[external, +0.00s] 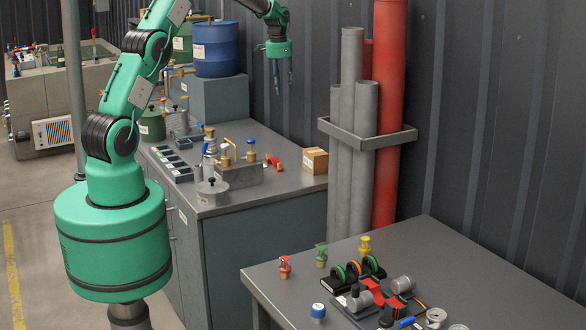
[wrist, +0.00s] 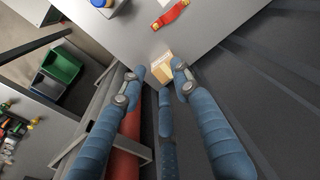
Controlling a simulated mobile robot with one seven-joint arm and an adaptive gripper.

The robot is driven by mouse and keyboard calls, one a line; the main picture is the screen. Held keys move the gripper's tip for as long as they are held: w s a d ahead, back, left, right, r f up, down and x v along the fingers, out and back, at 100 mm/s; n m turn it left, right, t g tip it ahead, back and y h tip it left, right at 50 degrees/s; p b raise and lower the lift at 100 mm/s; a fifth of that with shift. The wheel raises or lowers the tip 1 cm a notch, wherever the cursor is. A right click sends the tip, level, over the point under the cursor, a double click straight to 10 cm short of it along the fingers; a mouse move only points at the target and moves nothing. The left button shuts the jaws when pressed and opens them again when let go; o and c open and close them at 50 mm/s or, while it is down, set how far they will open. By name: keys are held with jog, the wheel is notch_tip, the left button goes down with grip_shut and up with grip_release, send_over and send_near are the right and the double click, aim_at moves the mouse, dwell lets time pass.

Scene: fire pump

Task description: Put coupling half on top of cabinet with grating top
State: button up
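My gripper (external: 283,76) hangs high in front of the dark wall, above the far bench, fingers pointing down. In the wrist view my gripper (wrist: 158,70) has its blue fingers spread, with nothing between the tips; it is open and empty. I cannot single out the coupling half for sure; a grey cylindrical part (external: 403,284) on the front table may be it. Metal ring-like parts (external: 436,317) lie at that table's lower edge. I cannot make out a grating on any cabinet for certain; a low grey cabinet (external: 75,126) stands at the far left.
The far bench (external: 262,203) holds several fittings, a cardboard box (external: 315,160) and a red part (external: 273,162). A blue barrel (external: 217,50) stands behind them. Grey and red pipes (external: 389,110) stand in a rack between bench and front table (external: 480,262). The table's right side is clear.

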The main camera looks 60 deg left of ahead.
jog(key=s+d+r+t, duration=0.1)
jog(key=s+d+r, duration=0.85)
jog(key=d, duration=0.25)
jog(key=s+d+r+t, duration=0.1)
jog(key=s+d+r, duration=0.8)
jog(key=d+r, duration=0.3)
jog(key=s+d+f+t, duration=0.1)
jog(key=s+d, duration=0.4)
jog(key=s, duration=0.4)
jog(key=s+d+f, duration=0.1)
jog(key=s+d, duration=0.4)
jog(key=s, duration=0.4)
jog(key=s+d+f+t, duration=0.1)
jog(key=s+d, duration=0.4)
jog(key=s, duration=0.5)
jog(key=shift+d+f+t+h, duration=0.2)
jog(key=shift+f+t+h, duration=0.1)
jog(key=shift+f, duration=0.1)
notch_tip(320, 180, down, 10)
jog(key=b, duration=1)
